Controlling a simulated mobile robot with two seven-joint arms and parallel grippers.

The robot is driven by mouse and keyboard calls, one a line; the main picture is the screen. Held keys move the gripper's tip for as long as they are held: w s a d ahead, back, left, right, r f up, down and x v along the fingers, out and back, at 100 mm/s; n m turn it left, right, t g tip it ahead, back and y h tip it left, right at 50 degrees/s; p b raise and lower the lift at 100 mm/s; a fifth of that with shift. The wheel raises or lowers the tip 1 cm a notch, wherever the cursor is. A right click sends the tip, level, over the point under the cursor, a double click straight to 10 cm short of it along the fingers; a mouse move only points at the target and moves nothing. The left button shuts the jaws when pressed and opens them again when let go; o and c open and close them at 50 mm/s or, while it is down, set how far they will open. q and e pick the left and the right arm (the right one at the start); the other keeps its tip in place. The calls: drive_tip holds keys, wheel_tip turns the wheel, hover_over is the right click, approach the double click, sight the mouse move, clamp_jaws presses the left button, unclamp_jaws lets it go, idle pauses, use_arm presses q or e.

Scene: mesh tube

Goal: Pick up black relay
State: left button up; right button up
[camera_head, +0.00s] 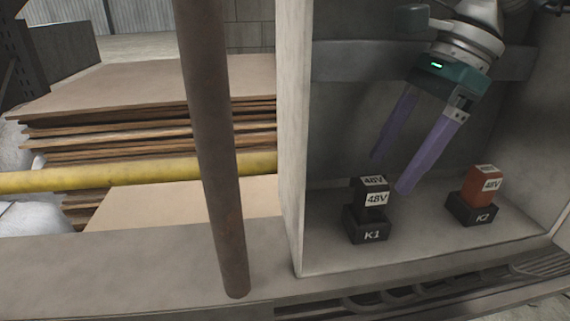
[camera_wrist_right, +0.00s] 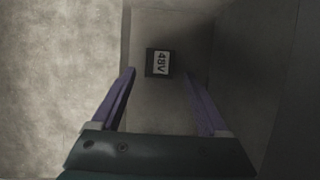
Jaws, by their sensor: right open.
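The black relay (camera_head: 371,197) carries white 48V labels and sits upright in the black base marked K1 (camera_head: 367,232), on the cabinet floor. An orange-red relay (camera_head: 482,184) with a 48V label sits in the base marked K2 (camera_head: 471,212) to its right. My right gripper (camera_head: 390,172), with purple fingers, is open and empty, above and just behind or beside the black relay. In the right wrist view the black relay (camera_wrist_right: 158,62) shows from above, ahead of the open fingers and between their lines. My left gripper is not in view.
A pale cabinet wall (camera_head: 292,140) stands close to the left of the black relay. A brown upright pole (camera_head: 215,150) and a yellow bar (camera_head: 130,172) are further left. A vented ledge (camera_head: 420,285) runs along the front. Floor between the two bases is clear.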

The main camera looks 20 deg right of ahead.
sight(380, 180)
drive_tip(key=b+x, duration=0.1)
drive_tip(key=x, duration=0.4)
drive_tip(key=shift+w+a, duration=0.1)
clamp_jaws()
idle(0.5)
